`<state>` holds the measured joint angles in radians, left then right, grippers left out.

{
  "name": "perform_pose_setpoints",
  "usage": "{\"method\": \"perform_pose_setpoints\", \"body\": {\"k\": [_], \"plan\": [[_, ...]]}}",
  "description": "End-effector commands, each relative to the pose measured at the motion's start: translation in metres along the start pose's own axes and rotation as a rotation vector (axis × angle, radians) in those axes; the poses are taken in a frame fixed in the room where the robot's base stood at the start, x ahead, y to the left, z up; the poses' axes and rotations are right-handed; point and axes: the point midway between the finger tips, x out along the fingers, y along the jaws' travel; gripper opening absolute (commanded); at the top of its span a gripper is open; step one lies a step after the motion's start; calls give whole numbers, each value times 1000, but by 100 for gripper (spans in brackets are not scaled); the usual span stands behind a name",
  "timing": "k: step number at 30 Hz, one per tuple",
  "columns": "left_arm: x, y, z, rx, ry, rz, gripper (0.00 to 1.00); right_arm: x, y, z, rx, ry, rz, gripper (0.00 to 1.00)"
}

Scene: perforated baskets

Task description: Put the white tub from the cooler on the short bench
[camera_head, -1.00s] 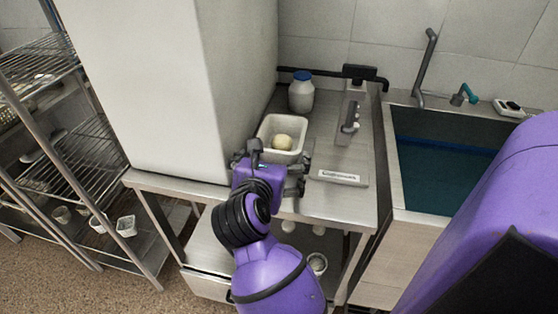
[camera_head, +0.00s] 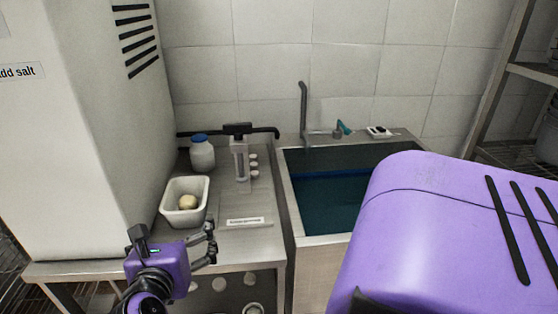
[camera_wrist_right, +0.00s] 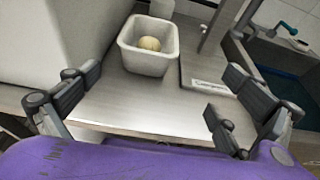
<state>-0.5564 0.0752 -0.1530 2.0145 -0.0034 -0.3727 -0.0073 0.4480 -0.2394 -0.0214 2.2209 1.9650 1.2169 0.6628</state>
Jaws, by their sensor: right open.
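A white rectangular tub (camera_head: 173,214) with a pale round ball (camera_head: 188,202) inside stands upright on the short steel bench (camera_head: 255,250), beside a tall white cabinet. The tub (camera_wrist_right: 146,62) also shows in the right wrist view, beyond my fingers. My right gripper (camera_head: 175,236) is at the bench's near edge, just on the near side of the tub. Its fingers (camera_wrist_right: 160,88) are spread wide with nothing between them, and bare bench shows between them and the tub. My left gripper is not in view.
A white jar with a blue lid (camera_head: 202,154) stands behind the tub. The sink (camera_head: 325,190) is farther right. The tall white cabinet (camera_head: 100,130) closes off the left.

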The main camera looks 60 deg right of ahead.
Motion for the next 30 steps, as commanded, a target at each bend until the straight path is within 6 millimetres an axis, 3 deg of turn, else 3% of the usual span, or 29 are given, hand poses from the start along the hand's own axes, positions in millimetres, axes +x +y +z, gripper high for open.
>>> {"method": "perform_pose_setpoints", "body": {"k": [3, 5, 8, 10, 11, 14, 15, 18, 20, 21, 25, 27, 30], "plan": [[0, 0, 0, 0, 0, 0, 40, 6, -36, 7, -305, -211, -89, 100], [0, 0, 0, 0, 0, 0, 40, 1, -47, 12, -542, -354, -124, 100], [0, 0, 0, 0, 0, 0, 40, -19, -42, 2, -1003, -588, -138, 100], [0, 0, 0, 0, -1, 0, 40, -36, -29, -27, -1346, -736, -107, 100], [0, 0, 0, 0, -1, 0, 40, -43, -23, -46, -1497, -795, -82, 100], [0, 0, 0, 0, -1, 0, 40, -68, -17, -134, -2004, -973, 56, 100], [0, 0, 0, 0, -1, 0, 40, -78, -22, -174, -2192, -1035, 129, 100], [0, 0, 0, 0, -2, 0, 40, -99, -54, -266, -2579, -1154, 332, 100], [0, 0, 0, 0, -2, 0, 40, -110, -82, -312, -2766, -1207, 464, 100], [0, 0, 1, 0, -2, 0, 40, -117, -102, -338, 2811, 1211, -537, 100], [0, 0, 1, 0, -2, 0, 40, -136, -160, -395, 2529, 1060, -641, 100], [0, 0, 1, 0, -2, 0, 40, -142, -182, -412, 2434, 1011, -671, 100], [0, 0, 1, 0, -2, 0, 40, -147, -199, -423, 2363, 976, -691, 100]]}}
